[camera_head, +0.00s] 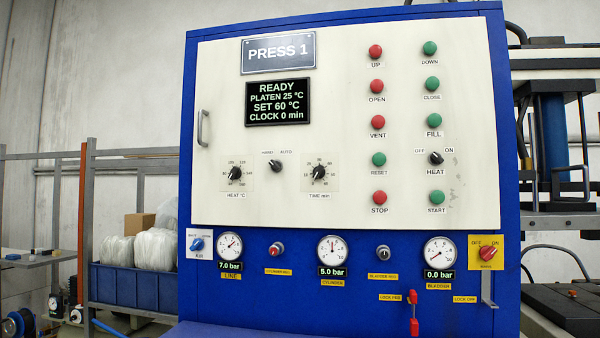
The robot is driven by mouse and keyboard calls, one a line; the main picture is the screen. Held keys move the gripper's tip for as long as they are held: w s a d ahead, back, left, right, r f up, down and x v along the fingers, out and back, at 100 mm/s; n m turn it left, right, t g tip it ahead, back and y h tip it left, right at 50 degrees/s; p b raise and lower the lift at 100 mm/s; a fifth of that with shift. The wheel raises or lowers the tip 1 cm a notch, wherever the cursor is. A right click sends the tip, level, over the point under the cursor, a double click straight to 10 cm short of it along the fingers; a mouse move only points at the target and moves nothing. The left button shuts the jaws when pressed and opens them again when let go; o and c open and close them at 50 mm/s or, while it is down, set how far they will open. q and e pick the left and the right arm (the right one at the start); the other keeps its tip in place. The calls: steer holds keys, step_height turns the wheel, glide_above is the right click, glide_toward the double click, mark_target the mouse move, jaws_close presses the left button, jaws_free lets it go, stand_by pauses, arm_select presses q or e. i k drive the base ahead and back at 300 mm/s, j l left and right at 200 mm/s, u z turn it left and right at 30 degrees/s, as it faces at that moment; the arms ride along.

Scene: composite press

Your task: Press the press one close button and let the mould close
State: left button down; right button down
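The press one control cabinet (345,18) is blue with a cream front panel and fills the middle of the view. The green CLOSE button (432,84) is in the right button column, below the green DOWN button (430,48) and beside the red OPEN button (377,87). The display (278,102) reads READY, platen 25 °C, set 60 °C, clock 0 min. Neither of my grippers is in view. The mould cannot be made out.
Gauges below the panel read 7.0 bar line (229,246), 5.0 bar cylinder (332,250) and 0.0 bar bladder (440,252). A red lock pin (414,326) hangs below. A rack with a blue bin (130,288) stands left; machinery (550,130) stands right.

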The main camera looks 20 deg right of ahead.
mark_target(432, 82)
steer(key=z, duration=1.35)
